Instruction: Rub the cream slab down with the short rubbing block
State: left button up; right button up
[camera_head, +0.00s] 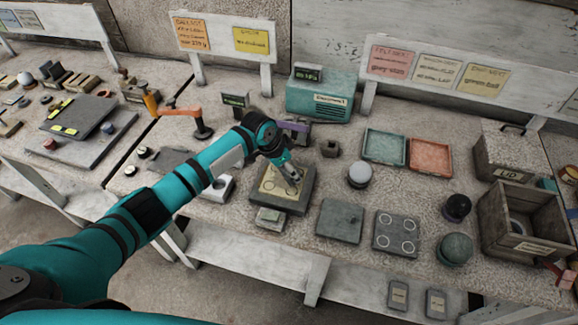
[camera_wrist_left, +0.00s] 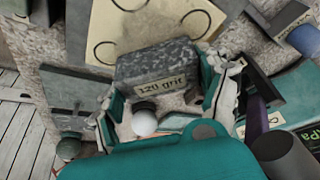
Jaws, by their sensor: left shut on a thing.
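The cream slab (camera_head: 268,183) lies on a dark grey base (camera_head: 293,206) near the middle of the bench. In the left wrist view the slab (camera_wrist_left: 165,20) shows dark curved marks on its face. My left gripper (camera_head: 292,176) is over the slab's right part. In the left wrist view the gripper (camera_wrist_left: 165,100) is shut on a grey speckled rubbing block (camera_wrist_left: 150,62) labelled "120 grit". The block is at the slab's edge in that view; I cannot tell whether it touches the face. My right gripper is not in view.
A small grey block (camera_head: 269,219) sits in front of the base. Grey plates (camera_head: 340,220) and (camera_head: 395,232), a white sphere (camera_head: 359,174), a dark sphere (camera_head: 457,206) and a wooden crate (camera_head: 500,238) stand to the right. A teal machine (camera_head: 320,97) is behind.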

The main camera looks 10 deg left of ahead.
pick_arm(q)
jog(key=shift+f, duration=0.45)
